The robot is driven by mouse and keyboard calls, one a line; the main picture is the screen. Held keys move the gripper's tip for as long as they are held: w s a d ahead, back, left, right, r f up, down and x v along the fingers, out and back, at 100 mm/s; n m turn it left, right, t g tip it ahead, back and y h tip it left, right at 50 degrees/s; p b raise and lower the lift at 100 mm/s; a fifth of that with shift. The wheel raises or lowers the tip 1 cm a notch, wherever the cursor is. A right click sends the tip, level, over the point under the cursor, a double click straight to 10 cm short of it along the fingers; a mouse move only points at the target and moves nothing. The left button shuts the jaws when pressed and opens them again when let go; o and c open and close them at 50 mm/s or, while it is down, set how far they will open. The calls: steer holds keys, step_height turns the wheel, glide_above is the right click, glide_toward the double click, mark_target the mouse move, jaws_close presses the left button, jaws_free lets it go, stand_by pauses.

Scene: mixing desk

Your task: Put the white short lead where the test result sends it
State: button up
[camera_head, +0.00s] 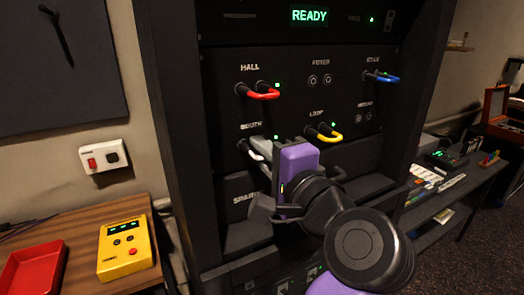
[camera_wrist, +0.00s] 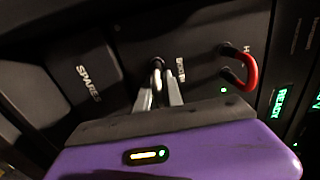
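The white short lead (camera_head: 257,149) is at the socket pair marked BOOTH on the black rack, low at the left. It is partly hidden by my gripper in the head view. My gripper (camera_head: 268,143) is at this lead, in front of the panel. In the wrist view its two grey fingers (camera_wrist: 159,80) lie close together around the white lead (camera_wrist: 157,64). They look shut on it, with the lead still against the panel. The yellow tester box (camera_head: 125,250) lies on the wooden table at the left, with small green displays that I cannot read.
A red lead (camera_head: 264,95) loops at HALL, a yellow lead (camera_head: 326,137) at LOOP and a blue lead (camera_head: 384,78) at the upper right. The rack display (camera_head: 310,15) reads READY. A red tray (camera_head: 32,272) lies beside the tester. A cluttered side bench (camera_head: 440,205) stands right.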

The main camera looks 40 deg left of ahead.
stand_by(0.4)
steer(key=b+v, duration=0.1)
steer(key=v, duration=0.6)
steer(key=shift+s+d+b, duration=0.2)
steer(key=shift+d+b, duration=0.15)
